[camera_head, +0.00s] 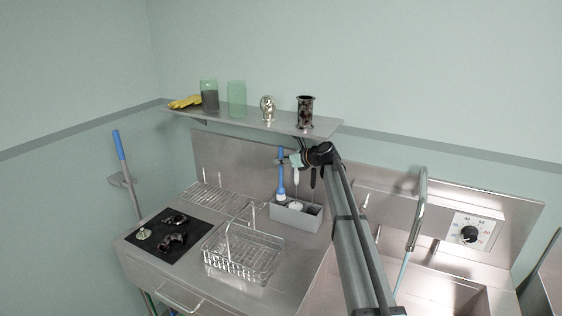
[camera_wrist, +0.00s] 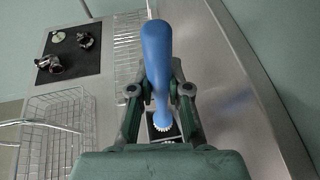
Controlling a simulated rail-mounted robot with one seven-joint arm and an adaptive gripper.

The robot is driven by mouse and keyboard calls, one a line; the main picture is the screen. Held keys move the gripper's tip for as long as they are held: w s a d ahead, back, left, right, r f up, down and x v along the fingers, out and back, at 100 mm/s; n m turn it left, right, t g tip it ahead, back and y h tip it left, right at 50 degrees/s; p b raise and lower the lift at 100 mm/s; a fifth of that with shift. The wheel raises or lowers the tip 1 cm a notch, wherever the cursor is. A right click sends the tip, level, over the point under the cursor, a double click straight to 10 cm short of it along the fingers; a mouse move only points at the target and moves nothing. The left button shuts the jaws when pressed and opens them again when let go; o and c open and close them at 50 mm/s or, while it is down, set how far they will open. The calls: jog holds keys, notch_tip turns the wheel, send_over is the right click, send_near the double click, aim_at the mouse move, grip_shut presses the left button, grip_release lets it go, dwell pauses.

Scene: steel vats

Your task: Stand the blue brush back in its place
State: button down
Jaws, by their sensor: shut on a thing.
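The blue brush (camera_head: 281,178) is upright, with its handle up and its white bristle end down over the left compartment of the grey holder (camera_head: 297,218). I cannot tell whether it rests on the compartment floor. My gripper (camera_head: 284,161) is shut on the brush's handle. In the wrist view the blue handle (camera_wrist: 157,55) rises between my fingers, and the bristles (camera_wrist: 162,127) show below, over the holder. The holder also has a white-handled brush (camera_head: 295,184) in its middle compartment and a dark-handled one (camera_head: 313,180) at right.
A wire basket (camera_head: 243,256) stands in front of the holder, with a flat wire rack (camera_head: 215,198) to its left. A black mat (camera_head: 168,238) bears dark fittings. The shelf (camera_head: 255,120) with jars and fittings overhangs behind my gripper. The sink lies right.

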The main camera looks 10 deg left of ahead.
jog(key=shift+f, duration=0.45)
jog(key=shift+r, duration=0.1)
